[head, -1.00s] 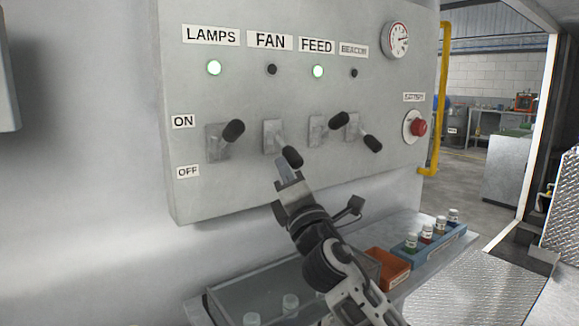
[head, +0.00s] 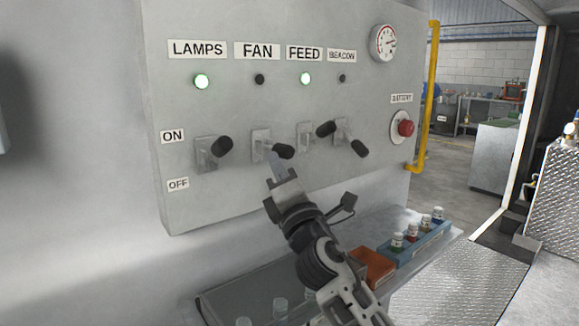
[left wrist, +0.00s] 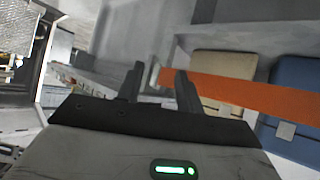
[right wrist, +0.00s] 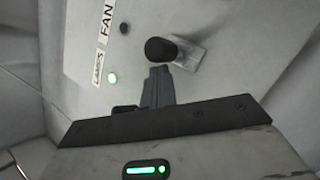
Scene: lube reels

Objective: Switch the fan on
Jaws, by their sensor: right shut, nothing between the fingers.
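The FAN switch (head: 283,151) is a black-knobbed lever on the grey panel, sticking out roughly level near mid-travel. The FAN label (head: 257,51) is above it, and the FAN lamp (head: 259,80) is dark. My right gripper (head: 275,163) is shut and empty, its tips just under the lever. In the right wrist view the black knob (right wrist: 160,50) is right beyond the closed fingertips (right wrist: 158,70); I cannot tell whether they touch. My left gripper (left wrist: 158,75) shows only in its wrist view, open and empty.
The LAMPS lever (head: 221,146) and FEED lever (head: 326,128) are up, with green lamps lit. The BEACON lever (head: 359,148) is down. A red battery button (head: 405,128) is at right. Below are an orange bin (head: 373,264) and a blue tray (head: 418,248) with small bottles.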

